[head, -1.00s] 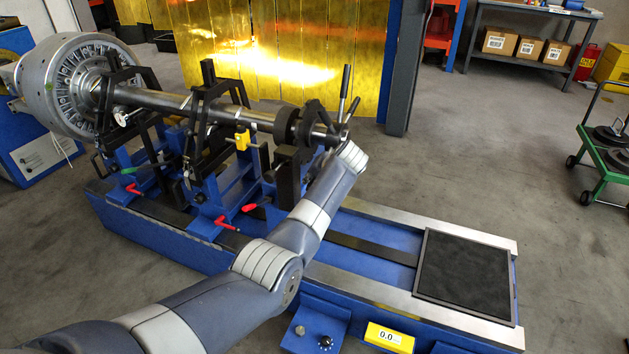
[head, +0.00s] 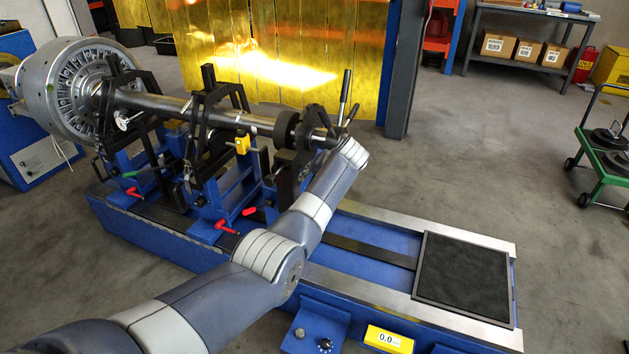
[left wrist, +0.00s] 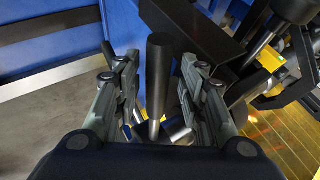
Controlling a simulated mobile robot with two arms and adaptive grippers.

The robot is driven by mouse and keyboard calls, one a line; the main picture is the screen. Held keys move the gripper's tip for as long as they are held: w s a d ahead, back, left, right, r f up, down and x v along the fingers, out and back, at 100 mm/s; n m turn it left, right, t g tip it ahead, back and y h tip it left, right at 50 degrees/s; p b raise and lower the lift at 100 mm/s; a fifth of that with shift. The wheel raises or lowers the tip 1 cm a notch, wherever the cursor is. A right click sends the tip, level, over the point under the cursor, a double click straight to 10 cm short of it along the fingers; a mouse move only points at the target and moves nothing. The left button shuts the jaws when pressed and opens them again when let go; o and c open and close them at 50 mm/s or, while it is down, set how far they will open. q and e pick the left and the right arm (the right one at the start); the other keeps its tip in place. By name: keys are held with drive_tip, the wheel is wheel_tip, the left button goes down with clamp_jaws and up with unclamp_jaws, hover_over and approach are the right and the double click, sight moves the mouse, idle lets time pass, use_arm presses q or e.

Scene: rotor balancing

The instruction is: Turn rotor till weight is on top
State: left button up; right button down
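The rotor shaft (head: 205,109) runs from a large silver disc head (head: 70,88) at the left to its near end at mid-picture. Handles with dark grips (head: 345,92) stick up at that end. My left arm reaches to this end; its gripper is hidden behind the wrist in the head view. In the left wrist view my left gripper (left wrist: 158,88) is open. A black-gripped handle (left wrist: 157,75) with a silver rod stands between its fingers, with a gap on both sides. I cannot make out the weight. My right gripper is not in view.
Blue supports with black frames (head: 207,105) and red levers (head: 224,226) hold the shaft. The blue machine bed is open toward a black mat (head: 464,276). A green cart (head: 607,150) stands far right; the floor between is clear.

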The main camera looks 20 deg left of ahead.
use_arm(q)
drive_tip(key=shift+s+f, duration=0.1)
drive_tip(key=shift+d, duration=0.1)
drive_tip(key=v, duration=1.1)
drive_tip(key=shift+s+d+r, duration=0.15)
drive_tip(key=shift+r, duration=0.2)
